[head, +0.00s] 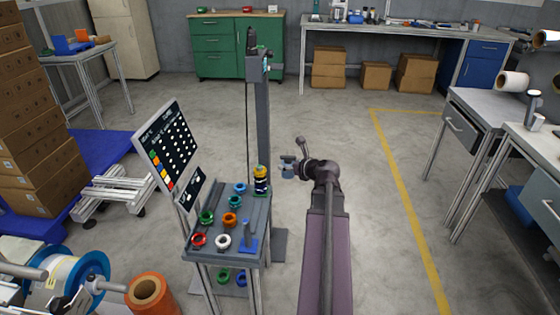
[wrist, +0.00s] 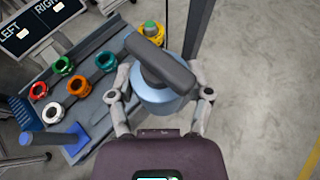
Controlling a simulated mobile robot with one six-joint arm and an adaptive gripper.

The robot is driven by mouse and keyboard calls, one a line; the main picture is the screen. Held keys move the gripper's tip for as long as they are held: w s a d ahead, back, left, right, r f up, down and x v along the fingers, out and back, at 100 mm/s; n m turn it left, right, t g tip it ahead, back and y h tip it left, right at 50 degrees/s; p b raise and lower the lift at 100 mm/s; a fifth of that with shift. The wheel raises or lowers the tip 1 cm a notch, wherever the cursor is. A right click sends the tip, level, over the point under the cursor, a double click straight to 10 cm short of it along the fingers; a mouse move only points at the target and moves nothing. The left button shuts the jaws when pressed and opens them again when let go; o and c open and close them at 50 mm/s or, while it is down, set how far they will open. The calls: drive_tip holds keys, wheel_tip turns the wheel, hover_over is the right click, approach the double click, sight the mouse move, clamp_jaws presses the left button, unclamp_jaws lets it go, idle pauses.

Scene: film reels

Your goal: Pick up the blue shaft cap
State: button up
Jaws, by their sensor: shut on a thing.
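The blue shaft cap (wrist: 160,104) is a pale blue round piece with a dark grey bar across its top. My gripper (wrist: 162,92) has a finger on each side of it and is shut on it. In the head view my gripper (head: 290,167) holds the cap in the air, just right of the grey tray table and apart from it. The cap is small there and partly hidden by the gripper. Its underside is hidden in the wrist view.
The grey tray table (head: 262,215) carries several coloured rings, a yellow-and-black stack (head: 260,180) and a blue-based post (head: 247,242). A sign board (head: 166,150) stands at its left. A tall grey column (head: 262,120) rises behind it. Floor to the right is clear.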

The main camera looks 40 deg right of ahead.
drive_tip(key=shift+s, duration=0.5)
